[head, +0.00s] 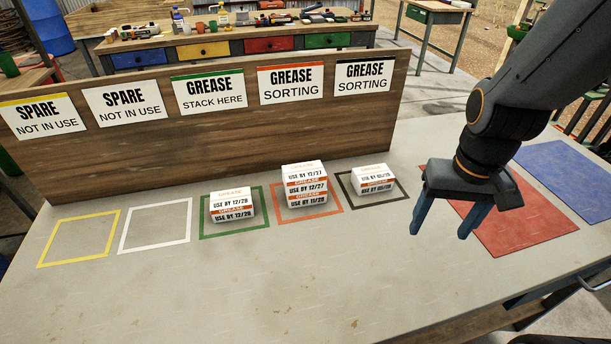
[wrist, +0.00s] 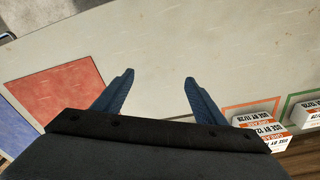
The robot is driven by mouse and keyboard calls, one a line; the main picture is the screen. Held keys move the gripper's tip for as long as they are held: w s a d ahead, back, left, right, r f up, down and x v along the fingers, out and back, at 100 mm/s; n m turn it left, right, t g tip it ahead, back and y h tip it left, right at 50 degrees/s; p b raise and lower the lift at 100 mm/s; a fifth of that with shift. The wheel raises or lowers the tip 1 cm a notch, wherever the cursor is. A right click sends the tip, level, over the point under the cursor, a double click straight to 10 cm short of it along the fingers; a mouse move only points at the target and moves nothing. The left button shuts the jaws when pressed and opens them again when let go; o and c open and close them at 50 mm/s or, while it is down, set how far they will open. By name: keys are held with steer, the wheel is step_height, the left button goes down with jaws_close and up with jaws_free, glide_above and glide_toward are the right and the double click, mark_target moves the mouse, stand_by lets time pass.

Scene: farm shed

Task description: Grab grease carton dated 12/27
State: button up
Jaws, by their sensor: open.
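A stack of three white cartons stands in the orange outline. Its top carton (head: 305,175) and middle carton (head: 306,187) appear to read USE BY 12/27. The bottom carton (head: 307,200) seems to read 11/28. The stack also shows at the right of the wrist view (wrist: 262,128). A two-carton stack in the green outline (head: 231,205) reads 12/28.
A red mat (head: 520,230) and a blue mat (head: 570,175) lie at the right. Yellow (head: 78,238) and white (head: 155,226) outlines are empty. A wooden sign board (head: 150,150) stands behind the outlines. The table front (head: 300,290) is clear.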

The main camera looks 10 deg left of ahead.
steer(key=shift+o, duration=0.5)
step_height(320, 180, up, 6)
steer(key=m+g+y, duration=0.1)
steer(key=m, duration=1.2)
glide_above(304, 170)
steer(key=shift+s+d+f, duration=0.1)
steer(key=shift+s+d, duration=0.1)
steer(key=shift+d, duration=0.15)
step_height(304, 170, down, 2)
steer(key=shift+a+f+p, duration=0.1)
steer(key=shift+a+p, duration=0.05)
steer(key=shift+p, duration=0.15)
steer(key=shift+w+a+f+p, duration=0.1)
steer(key=shift+f+p, duration=0.3)
steer(key=shift+f, duration=1)
steer(key=shift+w+a+f+p, duration=0.1)
steer(key=shift+f+p, duration=0.3)
steer(key=shift+f, duration=0.95)
steer(key=c, duration=1.2)
